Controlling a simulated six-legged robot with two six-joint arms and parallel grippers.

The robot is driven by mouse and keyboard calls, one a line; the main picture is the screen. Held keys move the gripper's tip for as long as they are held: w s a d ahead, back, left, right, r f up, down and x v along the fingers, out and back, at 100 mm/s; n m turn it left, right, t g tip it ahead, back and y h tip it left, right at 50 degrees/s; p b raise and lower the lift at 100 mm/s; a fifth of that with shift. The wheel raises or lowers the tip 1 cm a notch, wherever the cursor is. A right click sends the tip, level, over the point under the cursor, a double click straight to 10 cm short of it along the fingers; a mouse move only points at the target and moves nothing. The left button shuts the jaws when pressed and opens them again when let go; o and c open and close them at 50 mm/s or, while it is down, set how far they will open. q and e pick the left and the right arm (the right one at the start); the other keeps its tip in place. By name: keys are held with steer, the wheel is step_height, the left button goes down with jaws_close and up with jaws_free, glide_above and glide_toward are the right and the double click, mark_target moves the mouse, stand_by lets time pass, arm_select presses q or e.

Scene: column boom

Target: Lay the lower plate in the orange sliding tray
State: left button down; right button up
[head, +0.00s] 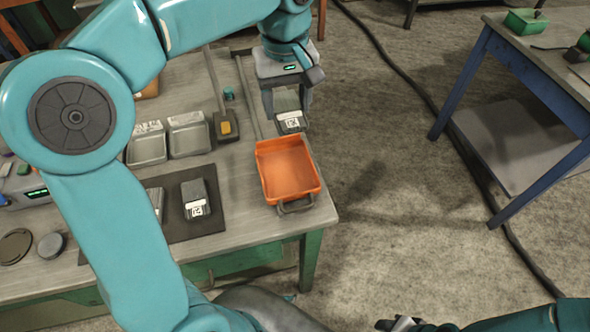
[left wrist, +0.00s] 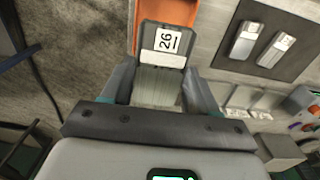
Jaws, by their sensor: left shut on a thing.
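My left gripper (head: 289,110) is shut on a grey plate (head: 291,122) with a white number label. The plate is held near the far end of the orange sliding tray (head: 304,192), and seems to be above the table; its exact height is unclear. In the left wrist view the held plate (left wrist: 166,62) sits between the fingers, with part of the orange tray (left wrist: 193,8) beyond it. The tray looks empty and has a dark handle on its near side. My right gripper (head: 400,324) shows only in part at the bottom edge; its jaws are unclear.
On a dark mat (head: 215,222) lie a labelled plate (head: 196,198) and another, partly hidden by my left arm. A blue-legged table (head: 470,80) is at right; open floor lies between.

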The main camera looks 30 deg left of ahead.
arm_select(q)
steer(key=b, duration=0.1)
glide_above(287, 174)
steer(key=f, duration=1.4)
steer(key=shift+a+f, duration=0.2)
steer(key=shift+f, duration=0.1)
step_height(287, 174, down, 4)
steer(key=shift+f, duration=0.25)
steer(key=shift+d+b, duration=0.1)
steer(key=shift+b, duration=0.25)
steer(key=shift+f, duration=0.2)
steer(key=shift+c, duration=1.4)
jaws_free()
steer(key=shift+r, duration=0.1)
